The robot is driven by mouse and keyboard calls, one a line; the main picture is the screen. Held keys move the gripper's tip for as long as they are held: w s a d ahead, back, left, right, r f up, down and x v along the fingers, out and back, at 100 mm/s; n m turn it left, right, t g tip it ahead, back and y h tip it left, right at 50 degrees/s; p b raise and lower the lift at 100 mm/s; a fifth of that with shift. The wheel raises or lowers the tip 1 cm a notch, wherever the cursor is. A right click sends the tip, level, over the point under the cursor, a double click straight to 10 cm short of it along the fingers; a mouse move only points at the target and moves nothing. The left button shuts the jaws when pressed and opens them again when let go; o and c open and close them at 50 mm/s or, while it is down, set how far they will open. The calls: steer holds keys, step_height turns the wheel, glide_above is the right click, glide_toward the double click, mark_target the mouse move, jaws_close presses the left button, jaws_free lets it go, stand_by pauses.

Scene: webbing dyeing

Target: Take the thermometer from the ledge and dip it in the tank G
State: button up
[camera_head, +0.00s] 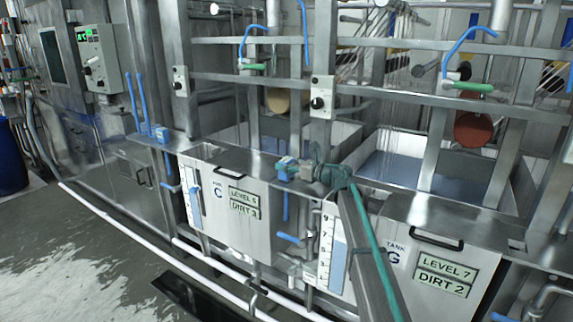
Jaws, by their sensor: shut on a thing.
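Tank G (408,292) stands at the lower right, with a white front marked LEVEL 7 and DIRT 2. Its opening behind the ledge shows pale bluish liquid (392,169). The steel ledge (240,163) runs along the front of the tanks. My arm reaches up from the bottom edge, across the front of tank G. My gripper (316,170) is small in the picture, at the ledge beside the left end of the opening. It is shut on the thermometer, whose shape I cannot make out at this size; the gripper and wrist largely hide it.
A tank marked C (228,196) stands to the left, showing LEVEL 5 and DIRT 3. A blue valve block (287,168) is close left of my gripper. Steel rails (420,44) and uprights cross above the tanks. White pipes (130,228) run along the floor.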

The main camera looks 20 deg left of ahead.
steer(key=o, duration=1.7)
steer(key=v, duration=1.2)
steer(key=shift+r, duration=0.1)
